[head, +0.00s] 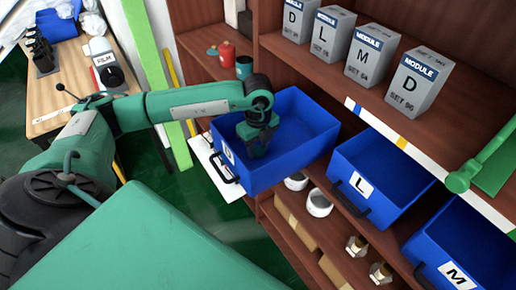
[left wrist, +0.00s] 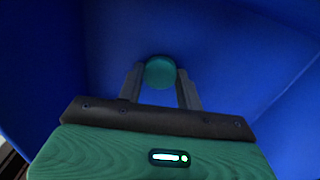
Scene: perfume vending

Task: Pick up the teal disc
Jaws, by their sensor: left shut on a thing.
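The teal disc (left wrist: 160,72) shows in the left wrist view, between the two fingers of my left gripper (left wrist: 160,84). The fingers are shut on it. My left gripper (head: 258,150) reaches down into the leftmost blue bin (head: 300,118), which has a "D" label on its front. In the head view the gripper hides the disc. The bin's blue floor and walls surround the gripper in the left wrist view.
Blue bins labelled L (head: 385,170) and M (head: 480,245) stand to the right. Grey module boxes (head: 412,80) line the shelf above. A red canister (head: 227,54) and a dark teal cup (head: 244,67) stand behind the D bin. White bowls (head: 318,203) sit on the shelf below.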

